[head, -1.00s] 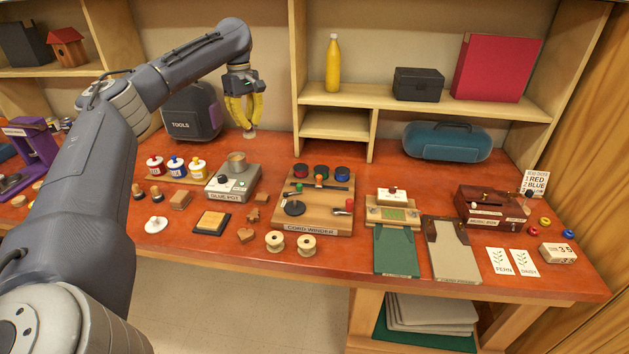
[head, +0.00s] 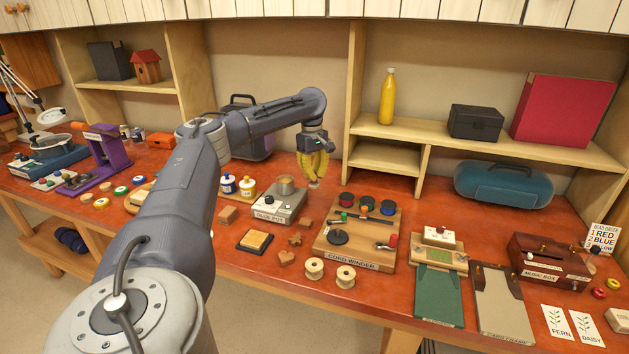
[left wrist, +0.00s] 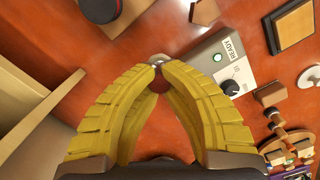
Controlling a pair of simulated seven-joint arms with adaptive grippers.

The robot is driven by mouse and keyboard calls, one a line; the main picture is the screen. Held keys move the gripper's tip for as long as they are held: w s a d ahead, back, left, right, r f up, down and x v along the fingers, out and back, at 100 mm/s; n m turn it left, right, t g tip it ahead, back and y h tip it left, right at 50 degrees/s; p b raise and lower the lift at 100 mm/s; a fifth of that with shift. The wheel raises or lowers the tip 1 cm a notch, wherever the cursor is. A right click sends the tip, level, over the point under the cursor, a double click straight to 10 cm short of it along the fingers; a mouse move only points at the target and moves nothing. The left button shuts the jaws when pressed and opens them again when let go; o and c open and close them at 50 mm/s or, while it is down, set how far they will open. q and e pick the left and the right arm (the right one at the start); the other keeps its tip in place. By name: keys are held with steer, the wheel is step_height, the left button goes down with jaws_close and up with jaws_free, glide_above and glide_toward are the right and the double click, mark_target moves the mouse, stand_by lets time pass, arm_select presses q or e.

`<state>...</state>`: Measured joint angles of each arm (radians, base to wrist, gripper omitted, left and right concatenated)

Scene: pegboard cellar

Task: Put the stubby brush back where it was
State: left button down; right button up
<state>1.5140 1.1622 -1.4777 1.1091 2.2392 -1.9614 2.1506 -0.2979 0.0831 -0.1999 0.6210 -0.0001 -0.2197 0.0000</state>
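My left gripper (head: 315,163) has its yellow fingers closed together at the tips above the workbench. They pinch a small piece, which I take to be the stubby brush (head: 314,185); its pale end sticks out below them. In the left wrist view the fingertips (left wrist: 158,66) meet around it, with a dark red part (left wrist: 160,83) and a silvery end showing. Most of it is hidden by the fingers. The glue pot box (head: 276,206) stands just left of the gripper in the head view, and also shows in the left wrist view (left wrist: 222,66). My right gripper is not in view.
The cord winder board (head: 330,246) lies to the right of the gripper. A shelf unit (head: 385,160) rises behind it. Small wooden pieces, a pad (head: 255,241) and spools (head: 314,268) lie in front. Bottles (head: 247,187) stand left of the pot.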

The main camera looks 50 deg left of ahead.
arm_select(q)
steer(key=shift+f, duration=4.3)
steer(key=c, duration=1.6)
jaws_free()
steer(key=shift+f, duration=0.15)
steer(key=shift+o, duration=0.2)
steer(key=r, duration=1.2)
steer(key=shift+a+r, duration=0.15)
steer(key=shift+a, duration=0.2)
